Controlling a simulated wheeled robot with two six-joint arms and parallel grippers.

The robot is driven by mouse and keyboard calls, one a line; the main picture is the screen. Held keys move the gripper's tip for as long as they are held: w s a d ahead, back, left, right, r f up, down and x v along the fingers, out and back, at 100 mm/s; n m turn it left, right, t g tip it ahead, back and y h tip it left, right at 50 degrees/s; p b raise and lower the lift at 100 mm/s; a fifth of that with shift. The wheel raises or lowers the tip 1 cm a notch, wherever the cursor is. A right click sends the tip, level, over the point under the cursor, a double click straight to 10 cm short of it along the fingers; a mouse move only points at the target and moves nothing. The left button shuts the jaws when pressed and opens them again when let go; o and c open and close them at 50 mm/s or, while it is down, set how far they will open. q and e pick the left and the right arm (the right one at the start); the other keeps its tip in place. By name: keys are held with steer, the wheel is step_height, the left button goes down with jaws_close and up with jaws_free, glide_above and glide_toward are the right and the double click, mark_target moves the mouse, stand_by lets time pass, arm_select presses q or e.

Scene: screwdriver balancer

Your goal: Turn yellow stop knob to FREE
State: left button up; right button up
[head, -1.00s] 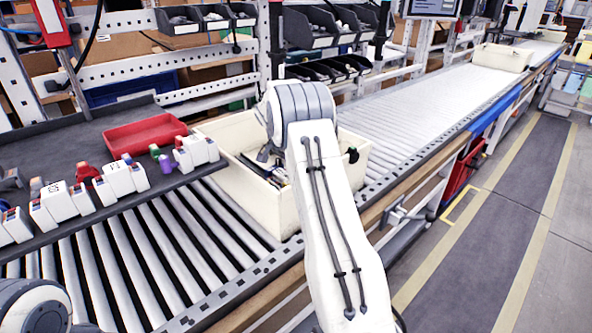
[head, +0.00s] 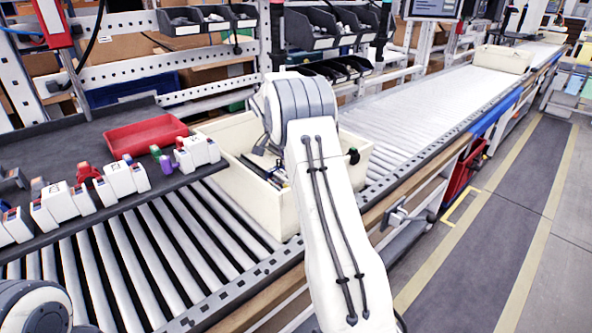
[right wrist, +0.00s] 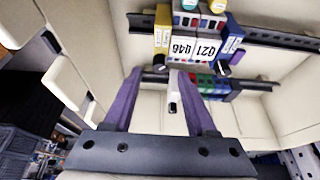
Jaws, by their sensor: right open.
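I cannot make out a yellow stop knob or a FREE mark in either view. Two hanging screwdrivers, one with a red band (head: 277,30) and one with a teal tip (head: 382,25), hang behind the conveyor in the head view. My right gripper (right wrist: 159,72) shows in the right wrist view as two purple fingers, open and apart. A small white piece with a dark end (right wrist: 173,92) appears between the fingers, with no visible contact. In the head view my right arm hides its own gripper. My left gripper is outside both views.
A cream crate (head: 222,178) stands on the roller conveyor (head: 130,260) behind my right arm. A red tray (head: 143,133) and several white modules (head: 125,178) lie on the dark shelf at left. The right wrist view shows rail-mounted modules with yellow ends (right wrist: 162,28) near cream walls.

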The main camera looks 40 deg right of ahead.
steer(key=v, duration=0.7)
steer(key=shift+r, duration=0.15)
steer(key=shift+a, duration=0.15)
